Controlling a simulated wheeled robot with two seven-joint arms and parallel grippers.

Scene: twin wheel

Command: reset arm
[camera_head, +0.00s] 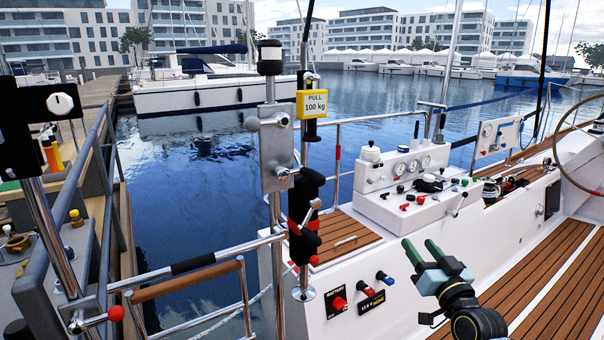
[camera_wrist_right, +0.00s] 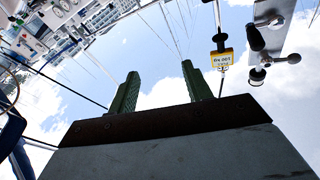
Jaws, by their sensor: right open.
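My right gripper (camera_head: 422,252) is in the lower right of the head view, above the wooden deck and in front of the white cockpit side. Its two green fingers point up and to the left. In the right wrist view the fingers of my right gripper (camera_wrist_right: 158,85) stand apart with only sky and rigging between them, so it is open and empty. My left gripper does not show in either view.
A white control console (camera_head: 415,185) with gauges and levers stands behind my right gripper. A metal post with a grey plate (camera_head: 276,150) and a yellow "PULL 100 kg" tag (camera_head: 312,104) stand left of it. Red and blue knobs (camera_head: 385,277) are on the white side. Teak deck (camera_head: 530,265) lies right.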

